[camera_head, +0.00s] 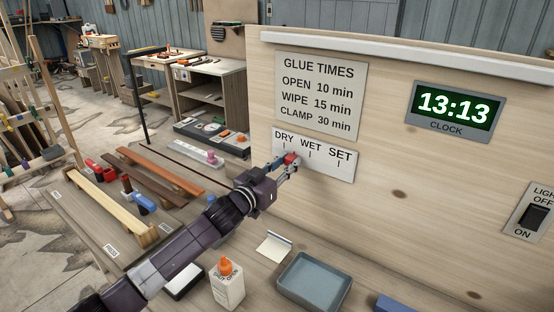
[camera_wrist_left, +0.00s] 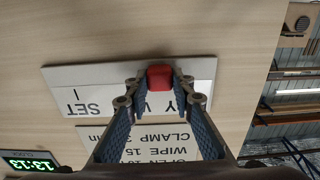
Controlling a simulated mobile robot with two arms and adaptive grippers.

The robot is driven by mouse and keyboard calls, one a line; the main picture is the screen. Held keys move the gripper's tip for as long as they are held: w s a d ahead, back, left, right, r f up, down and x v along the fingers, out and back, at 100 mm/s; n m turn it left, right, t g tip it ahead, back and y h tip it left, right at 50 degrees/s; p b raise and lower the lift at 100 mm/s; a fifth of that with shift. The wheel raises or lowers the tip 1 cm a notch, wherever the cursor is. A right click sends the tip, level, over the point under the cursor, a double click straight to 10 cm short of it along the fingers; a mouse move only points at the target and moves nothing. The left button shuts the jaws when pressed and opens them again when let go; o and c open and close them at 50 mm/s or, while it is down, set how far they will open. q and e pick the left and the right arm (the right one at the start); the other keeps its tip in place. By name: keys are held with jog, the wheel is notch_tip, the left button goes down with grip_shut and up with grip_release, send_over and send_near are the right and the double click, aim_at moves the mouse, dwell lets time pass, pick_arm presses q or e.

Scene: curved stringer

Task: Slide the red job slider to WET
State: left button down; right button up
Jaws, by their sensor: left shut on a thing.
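The red job slider (camera_head: 290,159) sits on a white label plate (camera_head: 328,165) marked DRY, WET and SET, fixed to the wooden panel. In the head view it shows near the DRY end, to the left of the WET tick. My left gripper (camera_head: 289,162) reaches up to the panel and is shut on the slider. In the left wrist view, which is upside down, the red slider (camera_wrist_left: 160,77) lies between the fingertips of my left gripper (camera_wrist_left: 160,84). The fingers hide part of the lettering there. My right gripper is not in view.
A glue times sign (camera_head: 318,95) is above the plate, and a digital clock (camera_head: 455,110) is to the right. Below my arm stand a glue bottle (camera_head: 228,287) and a grey tray (camera_head: 315,283).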

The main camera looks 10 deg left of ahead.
pick_arm(q)
jog(key=d, duration=0.1)
jog(key=s+d, duration=0.1)
jog(key=d, duration=0.1)
jog(key=s+d, duration=0.1)
jog(key=shift+d, duration=0.35)
jog(key=shift+w+a, duration=0.1)
jog(key=c, duration=1.6)
grip_release()
jog(key=shift+s+a, duration=0.15)
jog(key=shift+s, duration=0.25)
send_near(309, 162)
jog(key=v, duration=0.5)
jog(key=shift+s+a, duration=0.1)
jog(key=shift+s, duration=0.3)
